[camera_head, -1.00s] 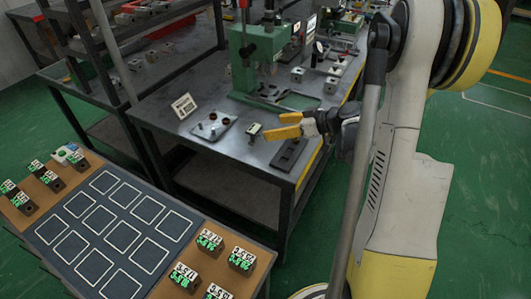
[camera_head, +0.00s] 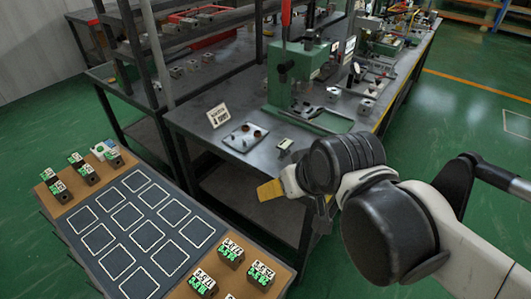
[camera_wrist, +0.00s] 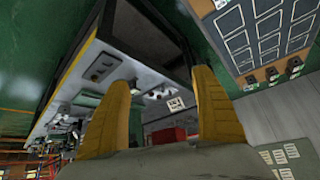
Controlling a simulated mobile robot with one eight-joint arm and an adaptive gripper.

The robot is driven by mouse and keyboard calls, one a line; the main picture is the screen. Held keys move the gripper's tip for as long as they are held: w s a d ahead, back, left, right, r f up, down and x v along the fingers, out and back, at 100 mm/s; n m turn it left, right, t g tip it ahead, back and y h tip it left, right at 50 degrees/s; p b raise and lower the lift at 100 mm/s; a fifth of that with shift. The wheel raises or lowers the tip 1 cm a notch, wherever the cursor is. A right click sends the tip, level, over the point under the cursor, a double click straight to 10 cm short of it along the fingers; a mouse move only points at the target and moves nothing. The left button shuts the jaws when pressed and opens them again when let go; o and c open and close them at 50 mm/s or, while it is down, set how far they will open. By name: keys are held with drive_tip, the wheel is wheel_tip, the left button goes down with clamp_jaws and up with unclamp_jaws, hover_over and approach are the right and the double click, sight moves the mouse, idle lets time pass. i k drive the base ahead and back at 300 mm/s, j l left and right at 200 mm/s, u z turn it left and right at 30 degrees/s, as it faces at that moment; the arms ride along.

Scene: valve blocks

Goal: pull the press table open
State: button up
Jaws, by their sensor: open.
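The green press (camera_head: 292,78) stands on the dark workbench (camera_head: 205,115), with a flat green frame (camera_head: 325,120) and metal parts at its base. I cannot clearly tell which of these is the sliding table. My gripper (camera_head: 272,192) shows a yellow finger near the bench's front edge, apart from the press; my wrist covers part of the bench's front corner. In the wrist view my two yellow fingers (camera_wrist: 162,80) are spread with nothing between them. The bench (camera_wrist: 118,70) lies beyond them, seen tilted.
A metal plate with small knobs (camera_head: 245,137), a white sign card (camera_head: 218,115) and a small block (camera_head: 285,144) are on the bench. A stand with a dark grid panel (camera_head: 140,228) and several labelled blocks is at the lower left. Green floor is open at the right.

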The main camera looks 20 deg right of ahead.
sight(303, 110)
drive_tip(key=i+l, duration=0.1)
drive_tip(key=l, duration=0.2)
drive_tip(key=i+l, duration=0.1)
drive_tip(key=l, duration=0.2)
drive_tip(key=i+l, duration=0.5)
drive_tip(key=l, duration=0.1)
